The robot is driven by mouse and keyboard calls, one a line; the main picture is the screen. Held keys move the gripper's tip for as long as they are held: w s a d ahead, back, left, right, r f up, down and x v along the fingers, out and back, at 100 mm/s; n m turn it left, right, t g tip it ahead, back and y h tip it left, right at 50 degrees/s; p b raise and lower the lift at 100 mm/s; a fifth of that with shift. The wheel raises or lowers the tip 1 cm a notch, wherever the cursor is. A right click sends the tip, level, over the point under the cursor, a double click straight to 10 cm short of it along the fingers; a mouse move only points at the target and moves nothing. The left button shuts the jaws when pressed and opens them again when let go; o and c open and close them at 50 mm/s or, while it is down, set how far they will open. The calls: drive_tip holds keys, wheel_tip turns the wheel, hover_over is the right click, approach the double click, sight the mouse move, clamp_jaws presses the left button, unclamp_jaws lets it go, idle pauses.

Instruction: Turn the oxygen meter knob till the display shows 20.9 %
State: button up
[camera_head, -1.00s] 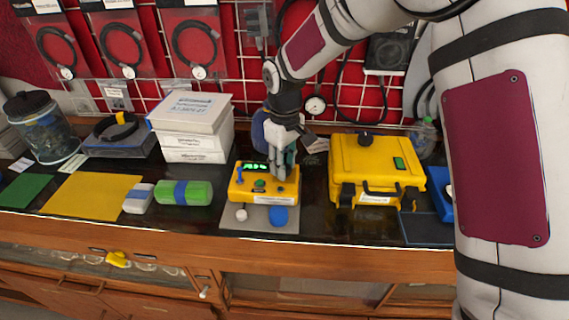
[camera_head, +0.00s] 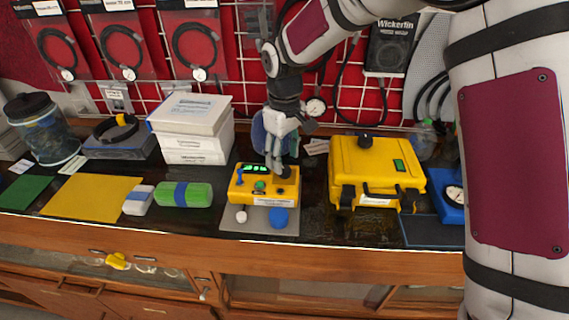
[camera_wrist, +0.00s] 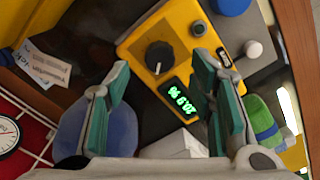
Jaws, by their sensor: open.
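The yellow oxygen meter (camera_head: 263,198) stands on the bench; it also shows in the wrist view (camera_wrist: 180,28). Its black knob (camera_wrist: 158,57) has a white pointer line, and its lit green display (camera_wrist: 180,101) appears to read 20.9 %, turned nearly upside down in the wrist view. My gripper (camera_wrist: 160,64) is open, with its teal fingers on either side of the knob in that view and visible gaps between. In the head view my gripper (camera_head: 282,172) is over the meter's right part. Its height above the knob is hard to tell.
A yellow case (camera_head: 375,178) stands close on the right. Stacked white boxes (camera_head: 195,142) are behind left, and a green roll (camera_head: 198,194) lies left. A grey plate (camera_head: 250,220) with a blue button (camera_head: 279,218) and a white knob (camera_head: 241,217) is in front.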

sight(285, 169)
wheel_tip(285, 169, up, 8)
drive_tip(key=shift+r, duration=0.2)
idle(0.3)
drive_tip(key=s+d+r+m+t, duration=0.2)
drive_tip(key=s+d+r+m, duration=0.2)
drive_tip(key=s+d+r, duration=0.75)
drive_tip(key=s+d+f+m+t, duration=0.1)
drive_tip(key=s+d+m, duration=0.2)
drive_tip(key=s, duration=0.6)
drive_tip(key=s+d+f+m+t, duration=0.1)
drive_tip(key=s+d+f+m, duration=0.1)
drive_tip(key=s+d, duration=0.5)
drive_tip(key=shift+s+d+m, duration=0.35)
drive_tip(key=shift+s+m, duration=0.05)
drive_tip(key=shift+s, duration=0.45)
